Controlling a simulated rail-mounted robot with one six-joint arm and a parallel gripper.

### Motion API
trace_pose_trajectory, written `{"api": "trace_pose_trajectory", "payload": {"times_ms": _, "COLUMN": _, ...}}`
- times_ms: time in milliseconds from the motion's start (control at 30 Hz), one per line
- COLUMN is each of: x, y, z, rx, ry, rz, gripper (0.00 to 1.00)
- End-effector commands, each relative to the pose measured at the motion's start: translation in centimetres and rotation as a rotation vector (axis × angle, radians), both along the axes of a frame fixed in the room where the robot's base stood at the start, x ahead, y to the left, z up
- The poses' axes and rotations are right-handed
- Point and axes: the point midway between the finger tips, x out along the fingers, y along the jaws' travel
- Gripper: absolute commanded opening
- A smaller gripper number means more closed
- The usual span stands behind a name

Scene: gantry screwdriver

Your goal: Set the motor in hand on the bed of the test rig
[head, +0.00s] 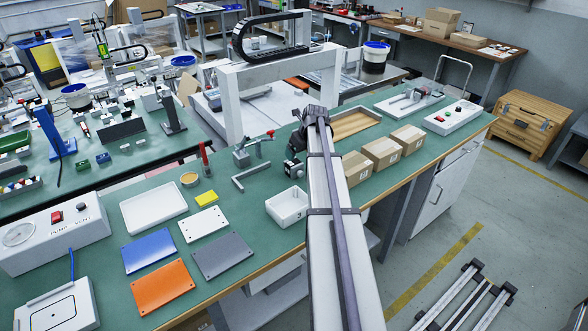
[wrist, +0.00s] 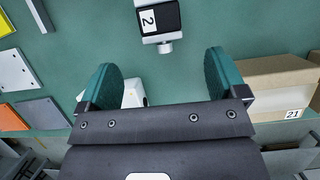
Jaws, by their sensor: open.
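A small motor (wrist: 158,20) with a black body, a pale label reading 2 and a silver end shows at the top of the wrist view. It lies beyond my fingertips, apart from them. What looks like the same black and pale part (head: 293,168) shows just left of my arm in the head view. My gripper (wrist: 162,72) is open, with its two green-padded fingers wide apart and nothing held. A white plate with mounted parts (head: 412,104) at the back right may be the test rig; I cannot tell for sure.
A white bin (head: 287,208) stands by my arm and shows partly behind the left finger. Cardboard boxes (head: 382,153) stand to the right, near a wooden tray (head: 350,123). A grey angle bracket (head: 250,178), clamp and coloured plates (head: 163,287) lie left. Bare green bench surrounds the motor.

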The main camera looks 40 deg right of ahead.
Motion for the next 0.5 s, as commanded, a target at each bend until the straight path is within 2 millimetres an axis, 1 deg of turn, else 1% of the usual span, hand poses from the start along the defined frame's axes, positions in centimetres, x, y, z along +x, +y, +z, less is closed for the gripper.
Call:
{"api": "trace_pose_trajectory", "payload": {"times_ms": 200, "x": 1.5, "y": -0.1, "z": -4.3, "rx": -0.001, "ry": 0.001, "rz": 0.005, "gripper": 0.90}}
{"api": "trace_pose_trajectory", "payload": {"times_ms": 267, "x": 1.9, "y": -0.1, "z": -5.3, "rx": -0.002, "ry": 0.001, "rz": 0.005, "gripper": 0.90}}
{"api": "trace_pose_trajectory", "payload": {"times_ms": 333, "x": 2.2, "y": -0.1, "z": -5.6, "rx": -0.002, "ry": 0.001, "rz": 0.005, "gripper": 0.90}}
{"api": "trace_pose_trajectory", "payload": {"times_ms": 433, "x": 2.2, "y": -0.1, "z": -5.3, "rx": -0.002, "ry": 0.001, "rz": 0.005, "gripper": 0.90}}
{"api": "trace_pose_trajectory", "payload": {"times_ms": 500, "x": 2.5, "y": -0.1, "z": -5.9, "rx": -0.002, "ry": 0.002, "rz": 0.005, "gripper": 0.90}}
